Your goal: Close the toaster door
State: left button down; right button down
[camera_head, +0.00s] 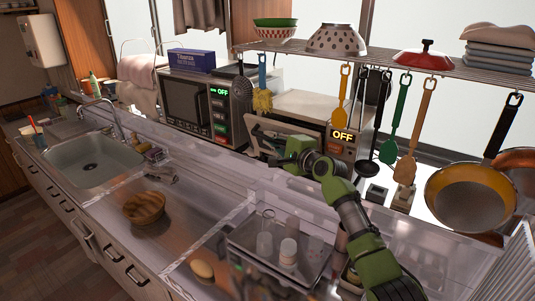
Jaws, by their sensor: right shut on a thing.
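The toaster (310,104) is the light box on the back ledge, right of the microwave, with a lit "OFF" panel (343,135) at its front right. My green right arm reaches up from the lower right to the toaster's front. My right gripper (264,143) is at the left part of that front, shut on the toaster door. The gripper and wrist hide much of the door, so its exact angle is hard to tell. My left gripper is not in view.
A microwave (190,108) stands left of the toaster. Utensils, including a green spatula (397,120), and a frying pan (468,198) hang at the right from a shelf (375,58). A wooden bowl (145,207) and a tray (262,252) are on the front counter.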

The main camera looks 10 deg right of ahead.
aim_at(281, 125)
jog(key=shift+w+d+r+b, duration=0.35)
jog(key=shift+w+d+r, duration=0.6)
jog(key=shift+w+d+r+b, duration=0.3)
jog(key=shift+w+d+r, duration=0.15)
jog(key=shift+w+d, duration=0.35)
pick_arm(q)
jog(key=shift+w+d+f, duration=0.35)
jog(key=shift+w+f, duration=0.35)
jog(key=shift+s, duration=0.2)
pick_arm(e)
jog(key=shift+r, duration=0.15)
jog(key=c, duration=2.4)
grip_release()
jog(key=shift+o, duration=0.2)
jog(key=shift+w, duration=0.1)
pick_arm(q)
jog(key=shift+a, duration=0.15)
pick_arm(e)
jog(key=shift+d, duration=0.1)
jog(key=f+v, duration=0.1)
jog(key=v, duration=1.1)
jog(key=shift+r, duration=0.4)
